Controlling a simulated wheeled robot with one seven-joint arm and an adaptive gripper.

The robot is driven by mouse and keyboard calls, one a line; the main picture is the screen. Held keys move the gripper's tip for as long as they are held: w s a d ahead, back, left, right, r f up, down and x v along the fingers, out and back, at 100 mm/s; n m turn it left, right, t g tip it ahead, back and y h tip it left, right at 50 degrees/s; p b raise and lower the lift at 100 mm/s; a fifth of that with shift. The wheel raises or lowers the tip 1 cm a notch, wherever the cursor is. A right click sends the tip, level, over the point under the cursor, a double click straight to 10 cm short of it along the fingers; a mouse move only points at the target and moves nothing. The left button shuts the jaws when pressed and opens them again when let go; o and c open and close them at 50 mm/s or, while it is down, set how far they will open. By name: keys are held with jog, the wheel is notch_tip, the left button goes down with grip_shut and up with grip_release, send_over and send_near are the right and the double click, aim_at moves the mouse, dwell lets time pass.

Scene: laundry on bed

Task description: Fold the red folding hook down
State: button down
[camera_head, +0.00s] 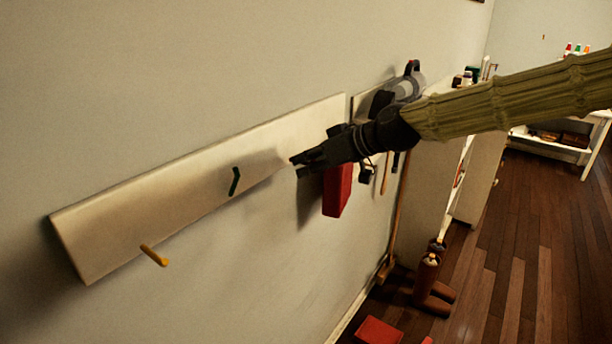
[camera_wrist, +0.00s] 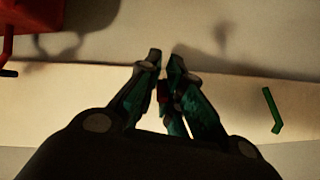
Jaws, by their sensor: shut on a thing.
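My gripper (camera_head: 296,168) is in front of the long pale wall board (camera_head: 120,230), toward its right half. In the wrist view its two fingers (camera_wrist: 165,60) are close together. A small patch of red shows between them, which looks like part of the red folding hook (camera_wrist: 163,92). My gripper is shut on it. The fingers hide most of the hook, so I cannot tell how far it is folded. In the head view the hook is hidden behind my gripper.
On the board are a green hook (camera_head: 234,181), also in the wrist view (camera_wrist: 272,110), and a yellow peg (camera_head: 153,255) sticking out. A red box-like thing (camera_head: 337,190) hangs close behind my gripper; a red thing (camera_wrist: 60,30) fills the wrist view's top left.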

jog(key=shift+d+f+t+y+b, duration=0.1)
jog(key=shift+f+t+y+b, duration=0.25)
jog(key=shift+b, duration=0.75)
jog(key=shift+r, duration=0.1)
jog(key=c, duration=1.6)
grip_release()
jog(key=shift+d, duration=0.1)
jog(key=shift+o, duration=0.2)
jog(key=v, duration=1.2)
jog(key=shift+f, duration=0.2)
